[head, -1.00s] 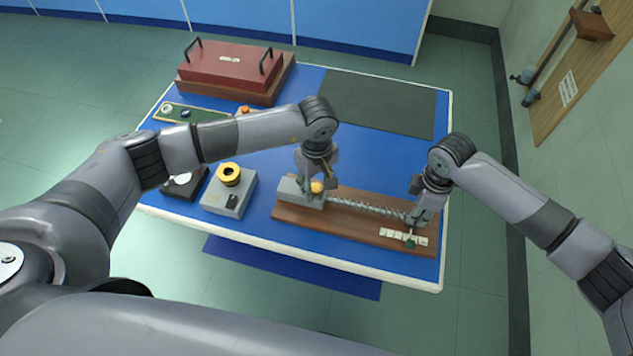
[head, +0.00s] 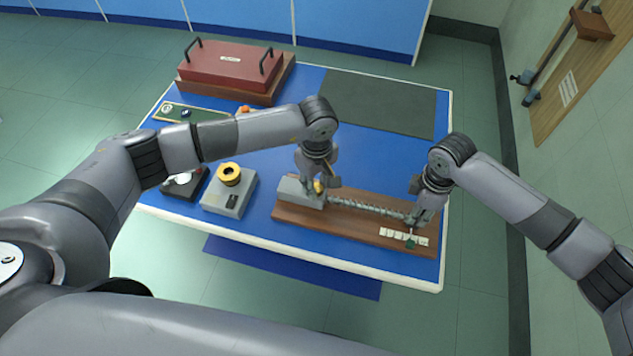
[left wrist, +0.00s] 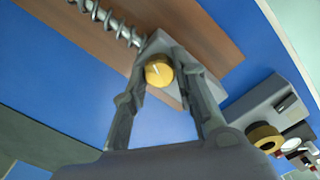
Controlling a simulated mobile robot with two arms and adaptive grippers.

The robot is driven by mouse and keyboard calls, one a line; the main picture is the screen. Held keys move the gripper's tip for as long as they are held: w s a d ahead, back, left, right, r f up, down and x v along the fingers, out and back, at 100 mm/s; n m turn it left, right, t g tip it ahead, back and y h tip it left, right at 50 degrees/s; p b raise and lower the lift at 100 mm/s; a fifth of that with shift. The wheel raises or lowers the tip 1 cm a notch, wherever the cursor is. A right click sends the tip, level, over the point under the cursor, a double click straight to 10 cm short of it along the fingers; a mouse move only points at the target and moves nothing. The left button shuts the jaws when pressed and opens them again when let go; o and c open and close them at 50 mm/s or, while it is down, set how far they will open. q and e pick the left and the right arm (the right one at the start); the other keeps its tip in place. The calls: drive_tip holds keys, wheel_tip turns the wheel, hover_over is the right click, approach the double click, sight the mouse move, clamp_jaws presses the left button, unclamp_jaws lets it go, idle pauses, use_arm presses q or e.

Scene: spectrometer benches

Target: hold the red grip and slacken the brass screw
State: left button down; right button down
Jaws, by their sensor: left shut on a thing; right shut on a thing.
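The brass screw (head: 318,187) is a yellow knob on the grey block (head: 291,188) at the left end of the wooden board (head: 340,222). My left gripper (head: 316,182) is shut on it from above. In the left wrist view the brass screw (left wrist: 159,70) has a pale line on its face and sits between the two fingers of my left gripper (left wrist: 160,62). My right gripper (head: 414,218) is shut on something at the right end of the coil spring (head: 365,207). No red grip shows; the right gripper hides what it holds.
A small scale strip (head: 400,236) with a green pointer (head: 410,244) lies near the right gripper. A grey box with a yellow ring (head: 229,174) stands left of the board. A red case (head: 230,66) and a dark mat (head: 380,100) are at the back. The mat is bare.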

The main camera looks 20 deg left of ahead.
sight(316, 186)
use_arm(q)
drive_tip(key=n, duration=0.6)
drive_tip(key=shift+r, duration=0.1)
drive_tip(key=n, duration=0.4)
drive_tip(key=shift+n, duration=0.4)
drive_tip(key=shift+w, duration=0.1)
drive_tip(key=c, duration=1.3)
unclamp_jaws()
wheel_tip(316, 186, up, 12)
